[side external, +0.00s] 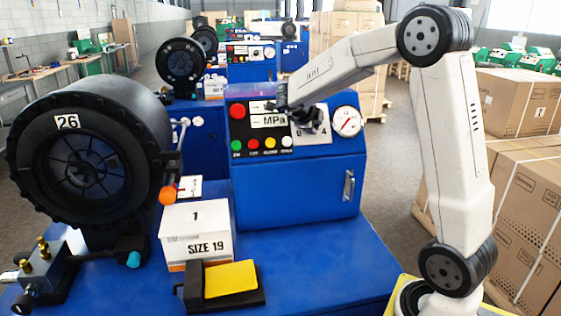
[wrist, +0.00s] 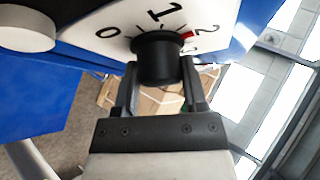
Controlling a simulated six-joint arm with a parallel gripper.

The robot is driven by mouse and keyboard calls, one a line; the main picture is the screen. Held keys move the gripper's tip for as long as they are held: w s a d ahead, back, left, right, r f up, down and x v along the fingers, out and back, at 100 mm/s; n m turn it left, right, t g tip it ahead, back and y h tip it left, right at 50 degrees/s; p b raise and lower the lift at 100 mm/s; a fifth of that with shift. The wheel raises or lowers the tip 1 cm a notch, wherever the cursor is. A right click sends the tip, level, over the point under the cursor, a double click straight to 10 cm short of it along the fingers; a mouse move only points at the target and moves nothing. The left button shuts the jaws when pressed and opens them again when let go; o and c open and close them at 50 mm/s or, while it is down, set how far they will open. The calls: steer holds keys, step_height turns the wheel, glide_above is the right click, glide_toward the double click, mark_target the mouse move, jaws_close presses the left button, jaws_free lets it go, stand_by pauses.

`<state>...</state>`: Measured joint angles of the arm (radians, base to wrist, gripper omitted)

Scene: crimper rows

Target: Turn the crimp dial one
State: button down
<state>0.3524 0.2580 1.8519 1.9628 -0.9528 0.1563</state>
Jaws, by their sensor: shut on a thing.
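The crimp dial is a black round knob (wrist: 159,58) on a white plate marked with numbers. In the wrist view 0, 1 and 2 can be read on the plate, and another digit is partly hidden. A small red mark shows at the knob's right edge, near the 2. My gripper (wrist: 160,72) is shut on the knob, with one finger on each side. In the side view my gripper (side external: 306,120) is at the dial plate (side external: 325,137) on the blue machine's panel and hides the knob.
A pressure gauge (side external: 346,121) sits just right of the dial, and the MPa display and coloured buttons (side external: 253,143) sit left. A large black crimper head (side external: 90,165) stands at left. A SIZE 19 box (side external: 196,233) is on the blue bench. Cartons (side external: 520,200) stand at right.

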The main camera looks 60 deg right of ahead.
steer(key=m+y, duration=0.2)
steer(key=m, duration=0.2)
steer(key=shift+r+y, duration=0.1)
steer(key=shift+y, duration=0.2)
steer(key=shift+m+y, duration=0.9)
steer(key=shift+m, duration=0.3)
steer(key=shift+c, duration=0.7)
jaws_free()
steer(key=v, duration=0.7)
steer(key=shift+r, duration=0.35)
